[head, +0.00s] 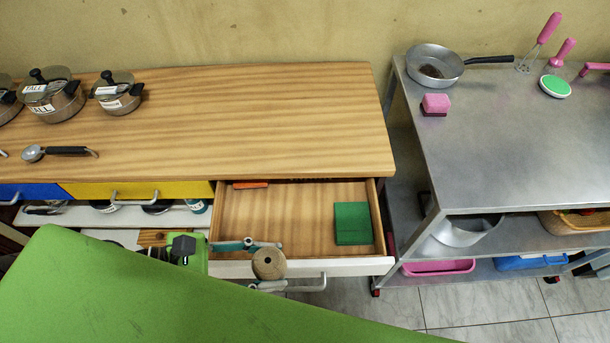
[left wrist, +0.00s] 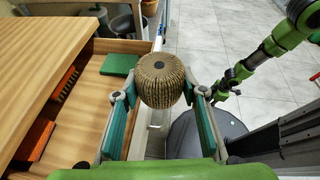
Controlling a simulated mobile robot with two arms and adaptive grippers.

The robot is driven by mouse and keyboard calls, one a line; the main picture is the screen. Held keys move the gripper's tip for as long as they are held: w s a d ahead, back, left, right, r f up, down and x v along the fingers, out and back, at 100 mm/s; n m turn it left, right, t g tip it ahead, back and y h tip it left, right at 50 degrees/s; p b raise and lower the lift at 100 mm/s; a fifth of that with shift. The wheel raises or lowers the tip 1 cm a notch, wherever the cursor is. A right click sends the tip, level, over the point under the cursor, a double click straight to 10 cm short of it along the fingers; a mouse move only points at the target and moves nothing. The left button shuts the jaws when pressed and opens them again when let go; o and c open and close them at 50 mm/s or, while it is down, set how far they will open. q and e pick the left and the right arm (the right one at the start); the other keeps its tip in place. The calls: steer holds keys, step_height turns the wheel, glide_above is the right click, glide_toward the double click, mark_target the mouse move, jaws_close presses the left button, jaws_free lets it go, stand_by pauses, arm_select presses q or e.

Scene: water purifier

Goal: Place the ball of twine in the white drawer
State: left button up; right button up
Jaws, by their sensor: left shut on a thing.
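The ball of twine (head: 269,264) is a brown wound roll with a dark core end. My left gripper (head: 266,265) is shut on it, with a teal finger on each side. In the head view it overlaps the front edge of the open white drawer (head: 350,266). In the left wrist view the twine (left wrist: 161,80) shows near the drawer's front panel, which runs to its left; its height above the drawer is hard to tell. The drawer has a wooden inside and holds a green block (head: 352,223) and an orange item (head: 250,185). My right gripper (left wrist: 226,88) shows small in the left wrist view; its jaws are unclear.
The wooden counter (head: 240,120) above the drawer bears pots (head: 52,95) and a ladle (head: 60,152). A metal table (head: 510,150) with a pan (head: 434,62) stands at the right. The drawer's middle floor is bare. Tiled floor (head: 470,305) lies in front.

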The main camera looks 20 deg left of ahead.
arm_select(q)
steer(key=shift+w, duration=0.35)
steer(key=w+f, duration=0.3)
steer(key=w, duration=0.1)
steer(key=w+f, duration=0.3)
steer(key=w, duration=0.1)
steer(key=w+f, duration=0.3)
steer(key=w, duration=0.1)
steer(key=shift+w+d, duration=0.35)
steer(key=shift+w+f, duration=0.2)
steer(key=shift+f, duration=1.65)
arm_select(e)
steer(key=shift+w+f, duration=0.1)
steer(key=shift+w, duration=0.15)
arm_select(q)
steer(key=shift+f+b, duration=0.6)
steer(key=shift+b, duration=0.3)
arm_select(e)
steer(key=shift+f, duration=0.75)
